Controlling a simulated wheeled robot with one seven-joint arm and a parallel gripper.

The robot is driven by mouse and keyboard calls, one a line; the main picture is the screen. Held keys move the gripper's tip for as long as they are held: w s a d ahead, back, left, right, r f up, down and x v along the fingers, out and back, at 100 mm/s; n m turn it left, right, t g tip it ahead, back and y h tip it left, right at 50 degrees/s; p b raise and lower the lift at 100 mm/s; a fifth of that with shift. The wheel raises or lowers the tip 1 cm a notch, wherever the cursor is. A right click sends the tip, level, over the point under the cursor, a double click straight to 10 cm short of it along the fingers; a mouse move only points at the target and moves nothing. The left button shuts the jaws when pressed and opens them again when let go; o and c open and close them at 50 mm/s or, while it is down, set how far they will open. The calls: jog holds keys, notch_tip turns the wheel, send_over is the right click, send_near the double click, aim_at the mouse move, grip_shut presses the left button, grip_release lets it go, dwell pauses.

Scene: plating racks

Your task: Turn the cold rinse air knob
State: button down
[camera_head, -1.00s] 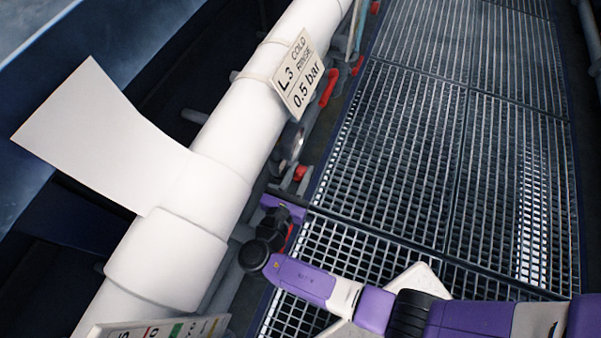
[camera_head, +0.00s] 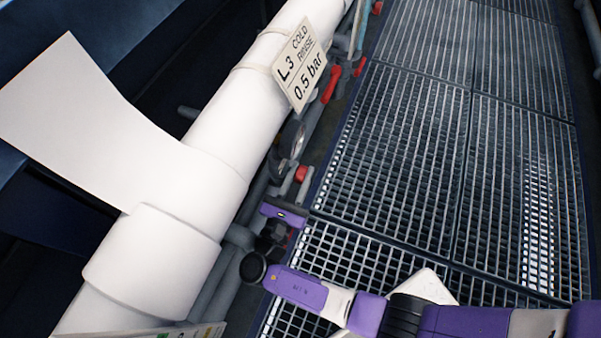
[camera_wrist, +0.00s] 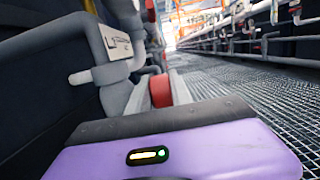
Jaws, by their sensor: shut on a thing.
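The sign reading "L3 COLD RINSE 0.5 bar" (camera_head: 299,68) hangs on the thick white pipe in the head view. Below it, beside the walkway, is a small red knob (camera_head: 301,174). In the wrist view the red knob (camera_wrist: 160,91) sits between the two grey fingers of my gripper (camera_wrist: 158,92), which is shut on it. In the head view my gripper (camera_head: 297,186) reaches up to the knob from below. The fingers partly hide the knob's sides, and its turn angle cannot be told.
The white pipe (camera_head: 225,140) runs along the left, with a round gauge (camera_head: 290,138) beside it near the knob. A red lever handle (camera_head: 331,84) lies farther up. Grey pipework (camera_wrist: 113,72) stands close left of my gripper. The grating walkway (camera_head: 420,150) on the right is clear.

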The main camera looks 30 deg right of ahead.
jog(key=c, duration=1.4)
grip_release()
jog(key=shift+c, duration=0.2)
